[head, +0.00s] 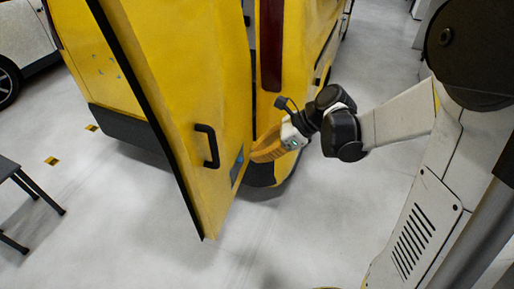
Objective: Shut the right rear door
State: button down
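The yellow rear door (190,100) of a yellow van stands open in the head view, swung out toward me with its black-edged side facing left. It has a black handle (207,146) low on the side facing me. My gripper (262,153) is just right of the door's lower part, beside its right edge near the van's rear corner. The gripper's yellow fingers point left toward the door. I cannot tell whether they touch it or whether they are open.
The van body (303,50) stands behind the door. A dark stool or table (28,190) is at the left edge, and a white car (25,40) is at the upper left. The pale floor (270,245) in front of the door is clear.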

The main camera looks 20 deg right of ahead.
aim_at(219, 167)
jog(key=w+a+f, duration=0.1)
jog(key=a, duration=0.1)
jog(key=w+a+f+b, duration=0.1)
jog(key=a+f, duration=0.1)
jog(key=a, duration=0.1)
jog(key=w+a+f, duration=0.1)
jog(key=a, duration=0.1)
jog(key=shift+a+f+b, duration=0.2)
jog(key=shift+a+b, duration=0.15)
jog(key=shift+w, duration=0.1)
